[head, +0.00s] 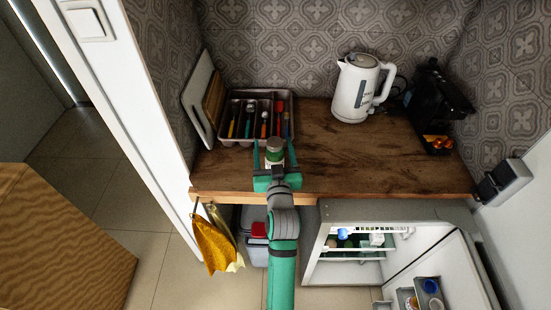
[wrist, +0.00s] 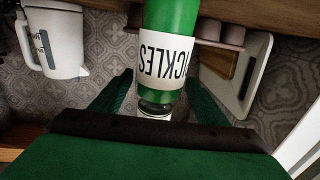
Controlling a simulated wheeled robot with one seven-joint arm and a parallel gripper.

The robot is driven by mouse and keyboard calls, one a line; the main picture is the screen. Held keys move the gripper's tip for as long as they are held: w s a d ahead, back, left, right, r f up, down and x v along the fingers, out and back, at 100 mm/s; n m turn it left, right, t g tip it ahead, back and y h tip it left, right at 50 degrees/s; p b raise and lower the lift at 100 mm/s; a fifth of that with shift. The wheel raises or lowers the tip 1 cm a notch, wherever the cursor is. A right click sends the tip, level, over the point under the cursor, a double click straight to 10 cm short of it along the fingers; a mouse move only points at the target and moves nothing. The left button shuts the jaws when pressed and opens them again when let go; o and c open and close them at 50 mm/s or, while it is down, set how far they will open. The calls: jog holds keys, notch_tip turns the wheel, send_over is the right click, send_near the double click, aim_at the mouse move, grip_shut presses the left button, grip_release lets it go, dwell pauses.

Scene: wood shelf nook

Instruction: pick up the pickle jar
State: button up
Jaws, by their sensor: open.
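The pickle jar (head: 275,152) stands on the wooden counter near its front edge, just in front of the cutlery tray. In the wrist view the jar (wrist: 167,75) is green with a white label, its lettering upside down in the picture. Its lid end points toward my palm. My gripper (head: 274,157) is open, with one green finger on each side of the jar. In the wrist view my gripper (wrist: 162,88) shows a gap between each finger and the jar. Part of the jar is hidden in the head view by my wrist.
A cutlery tray (head: 232,138) with several utensils is behind the jar, and cutting boards (head: 200,97) lean on the left wall. A white kettle (head: 354,92) and a black coffee machine (head: 434,100) stand to the right. An open fridge (head: 320,262) is below the counter. The middle counter is clear.

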jog(key=shift+w, duration=1.2)
jog(key=c, duration=1.5)
jog(key=shift+r, duration=0.1)
jog(key=shift+w+r, duration=0.1)
